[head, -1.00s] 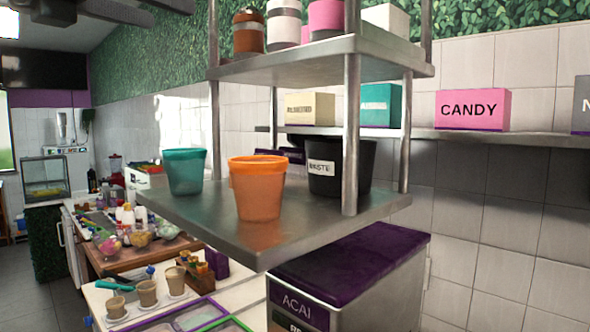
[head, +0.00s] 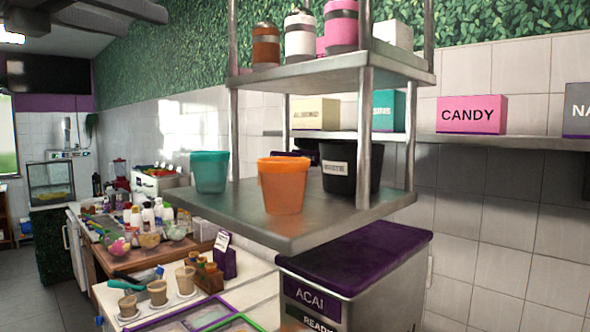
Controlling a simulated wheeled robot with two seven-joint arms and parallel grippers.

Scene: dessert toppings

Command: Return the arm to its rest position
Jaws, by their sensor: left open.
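My left gripper (head: 140,10) shows only in part, as dark grey pieces cut off by the top edge at the upper left of the head view. It is open, and I see nothing held in it. It appears high, clear of the counter (head: 252,290) and the shelf. The rest of my left arm is out of the picture. My right gripper and arm are not in view.
A steel shelf (head: 235,222) holds a teal cup (head: 209,172), an orange cup (head: 284,186) and a black container (head: 338,185). A purple-lidded ACAI bin (head: 355,260) stands below. Filled cups (head: 158,292) stand on the counter. A pink CANDY box (head: 471,115) sits on the wall shelf.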

